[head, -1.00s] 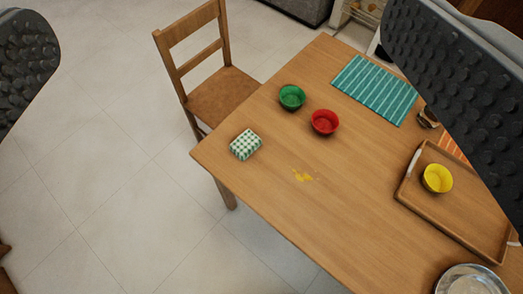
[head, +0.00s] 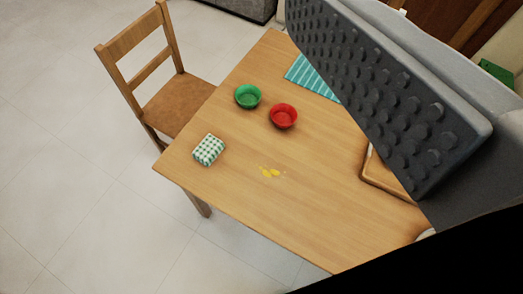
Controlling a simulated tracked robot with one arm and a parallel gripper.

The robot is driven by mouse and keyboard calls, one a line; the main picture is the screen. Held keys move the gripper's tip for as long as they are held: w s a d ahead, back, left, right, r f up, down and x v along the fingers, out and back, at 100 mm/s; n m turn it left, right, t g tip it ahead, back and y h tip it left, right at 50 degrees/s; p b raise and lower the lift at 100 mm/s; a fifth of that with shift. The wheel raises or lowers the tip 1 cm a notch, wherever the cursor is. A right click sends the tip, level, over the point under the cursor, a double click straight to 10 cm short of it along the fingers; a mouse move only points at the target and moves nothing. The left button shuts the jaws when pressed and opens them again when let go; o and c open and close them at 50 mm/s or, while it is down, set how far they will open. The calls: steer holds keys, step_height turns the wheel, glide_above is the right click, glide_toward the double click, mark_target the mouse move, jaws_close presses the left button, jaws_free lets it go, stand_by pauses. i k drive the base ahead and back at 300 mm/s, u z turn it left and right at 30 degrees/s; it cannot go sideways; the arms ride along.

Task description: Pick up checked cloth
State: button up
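The checked cloth (head: 209,149) is a small folded green-and-white bundle. It lies on the wooden table (head: 225,190) close to its left corner. One dark studded finger of my gripper (head: 390,95) fills the upper right of the view. The other finger is outside the picture. The visible finger's studded face is bare and nothing is against it, so my gripper looks open and empty. The cloth is in plain view, left of this finger and apart from it.
A green bowl (head: 248,96) and a red bowl (head: 284,116) stand beyond the cloth. A wooden chair (head: 165,100) stands at the table's left side. My finger partly hides a teal striped mat (head: 312,80) and a wooden tray (head: 380,178).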

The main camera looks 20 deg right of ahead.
mark_target(206, 153)
steer(key=z, duration=1.9)
steer(key=k, duration=0.6)
steer(key=u, duration=1.6)
steer(key=i, duration=1)
